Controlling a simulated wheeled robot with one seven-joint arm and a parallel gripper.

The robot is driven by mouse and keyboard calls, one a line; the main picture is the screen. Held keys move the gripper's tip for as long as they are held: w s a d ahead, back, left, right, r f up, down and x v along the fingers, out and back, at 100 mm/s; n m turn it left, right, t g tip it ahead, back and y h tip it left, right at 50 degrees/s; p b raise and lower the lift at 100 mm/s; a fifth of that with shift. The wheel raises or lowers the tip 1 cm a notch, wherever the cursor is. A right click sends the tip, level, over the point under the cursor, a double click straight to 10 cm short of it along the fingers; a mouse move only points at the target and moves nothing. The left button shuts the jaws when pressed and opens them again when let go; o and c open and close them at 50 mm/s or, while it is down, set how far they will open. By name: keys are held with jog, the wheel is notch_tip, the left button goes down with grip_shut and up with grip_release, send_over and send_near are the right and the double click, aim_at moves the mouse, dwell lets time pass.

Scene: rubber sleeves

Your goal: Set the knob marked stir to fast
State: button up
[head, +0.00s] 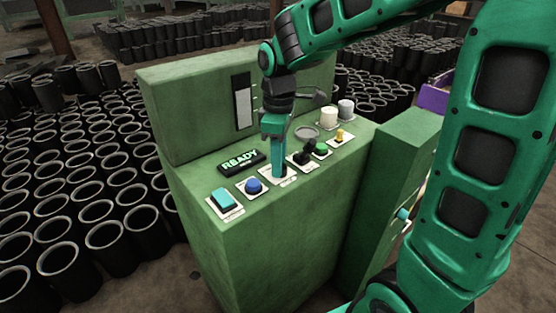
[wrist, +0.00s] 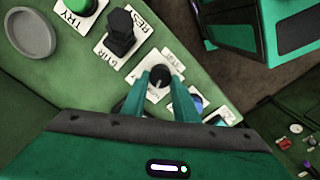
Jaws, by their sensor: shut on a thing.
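In the head view my gripper (head: 279,172) points straight down onto the control panel (head: 260,205) and hides most of what is under it. In the wrist view its two teal fingers (wrist: 160,84) are closed on the sides of a small round black knob (wrist: 160,74) with a pale pointer mark. The knob sits on a white plate (wrist: 151,63) whose lettering is small, partly covered and not fully readable, so I cannot tell the setting. A black six-sided knob (wrist: 121,31) stands beside it on another lettered plate.
The panel also has a lit READY display (head: 240,160), a blue button (head: 253,186), a cyan rocker switch (head: 223,199), a green button (head: 320,149) and a yellow control (head: 340,136). White cylinders (head: 328,117) stand at the back right. Black sleeves (head: 70,180) cover the floor at left.

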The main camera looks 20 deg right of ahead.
jog(key=m, duration=0.5)
jog(key=shift+w+d+r, duration=0.15)
jog(key=shift+w+d, duration=0.1)
jog(key=shift+w, duration=0.05)
jog(key=m, duration=0.5)
jog(key=shift+m, duration=0.4)
jog(key=o, duration=1.1)
jog(key=shift+c, duration=0.2)
jog(key=shift+s, duration=0.1)
notch_tip(320, 180, up, 11)
jog(key=shift+f, duration=0.2)
